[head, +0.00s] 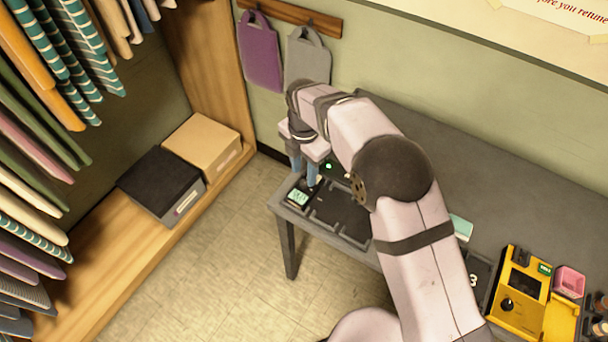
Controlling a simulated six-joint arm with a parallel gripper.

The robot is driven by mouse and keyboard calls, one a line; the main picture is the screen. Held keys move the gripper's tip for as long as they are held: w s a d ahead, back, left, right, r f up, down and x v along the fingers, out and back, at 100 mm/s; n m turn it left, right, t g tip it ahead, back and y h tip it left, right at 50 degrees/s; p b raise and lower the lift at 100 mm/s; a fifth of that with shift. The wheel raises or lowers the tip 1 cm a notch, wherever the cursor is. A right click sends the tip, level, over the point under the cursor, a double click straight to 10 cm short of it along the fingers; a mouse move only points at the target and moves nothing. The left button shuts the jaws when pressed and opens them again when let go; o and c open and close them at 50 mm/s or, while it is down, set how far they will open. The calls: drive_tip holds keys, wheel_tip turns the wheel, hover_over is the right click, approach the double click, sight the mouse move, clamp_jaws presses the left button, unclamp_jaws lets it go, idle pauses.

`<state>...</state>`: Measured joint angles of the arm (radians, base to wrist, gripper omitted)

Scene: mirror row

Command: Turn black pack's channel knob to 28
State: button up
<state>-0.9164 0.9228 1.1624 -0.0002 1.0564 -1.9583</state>
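My gripper (305,172) points down over the left end of the grey table. Its two blue-grey fingers show a little apart, but their tips are partly hidden, so I cannot tell whether they hold anything. Below them is a black unit or tray (339,212) with slots. A small pack with a lit teal screen (298,197) sits at its left end. A green light (328,166) glows just right of the fingers. I cannot make out for certain which part is the black pack. Its channel knob and number are not readable, and my arm hides much of this area.
A yellow device (521,292) with a black knob, a pink tray (569,281) and a teal item (461,228) lie to the right on the table (500,190). Purple (261,52) and grey (306,60) bags hang behind. Boxes (202,144) and clothes stand left.

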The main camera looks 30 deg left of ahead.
sight(304, 182)
drive_tip(key=shift+f+p, duration=0.45)
drive_tip(key=shift+f, duration=1.35)
clamp_jaws()
drive_tip(key=shift+m, duration=0.3)
drive_tip(key=shift+m+b, duration=0.6)
drive_tip(key=shift+m, duration=1.4)
unclamp_jaws()
